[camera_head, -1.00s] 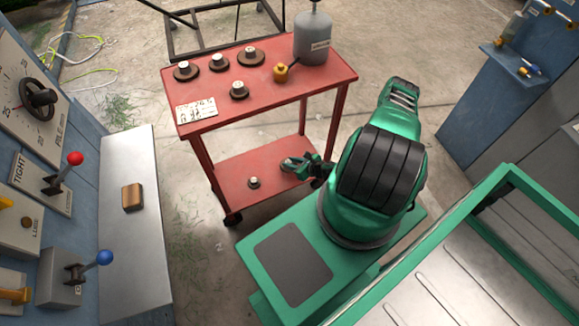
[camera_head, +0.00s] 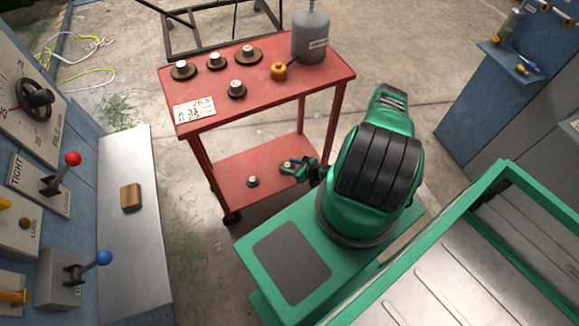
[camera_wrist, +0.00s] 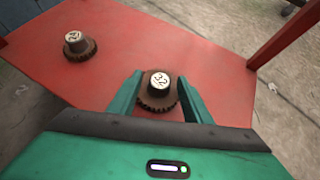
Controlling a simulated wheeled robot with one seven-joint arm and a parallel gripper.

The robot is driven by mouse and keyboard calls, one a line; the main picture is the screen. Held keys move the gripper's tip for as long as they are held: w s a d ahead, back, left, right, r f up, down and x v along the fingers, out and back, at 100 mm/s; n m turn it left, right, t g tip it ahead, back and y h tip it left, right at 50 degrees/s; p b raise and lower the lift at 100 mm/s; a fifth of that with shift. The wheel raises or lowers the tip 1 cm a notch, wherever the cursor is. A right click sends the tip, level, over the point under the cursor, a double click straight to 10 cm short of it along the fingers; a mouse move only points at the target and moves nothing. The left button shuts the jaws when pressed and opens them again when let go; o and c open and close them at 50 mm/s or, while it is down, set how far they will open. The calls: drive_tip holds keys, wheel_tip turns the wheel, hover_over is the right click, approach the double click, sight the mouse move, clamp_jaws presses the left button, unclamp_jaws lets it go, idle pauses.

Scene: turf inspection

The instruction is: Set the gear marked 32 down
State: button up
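The gear marked 32 is a dark brown toothed gear with a raised hub and a pale top face. My gripper (camera_wrist: 158,75) is low over the shelf, with one green finger on each side of the gear. The fingers stand apart from the hub, so the gripper looks open around it. In the head view my gripper (camera_head: 296,167) is over the right part of the lower shelf.
Another gear (camera_wrist: 79,45) stands to the left on the lower shelf (camera_wrist: 40,85). The cart's top shelf (camera_head: 200,98) above holds several gears, a grey canister (camera_head: 311,38), a yellow-brown piece (camera_head: 279,71) and a card (camera_head: 195,110). A cart leg (camera_wrist: 285,35) rises at the right.

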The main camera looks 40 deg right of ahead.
drive_tip(key=v, duration=1.2)
drive_tip(key=shift+d, duration=0.1)
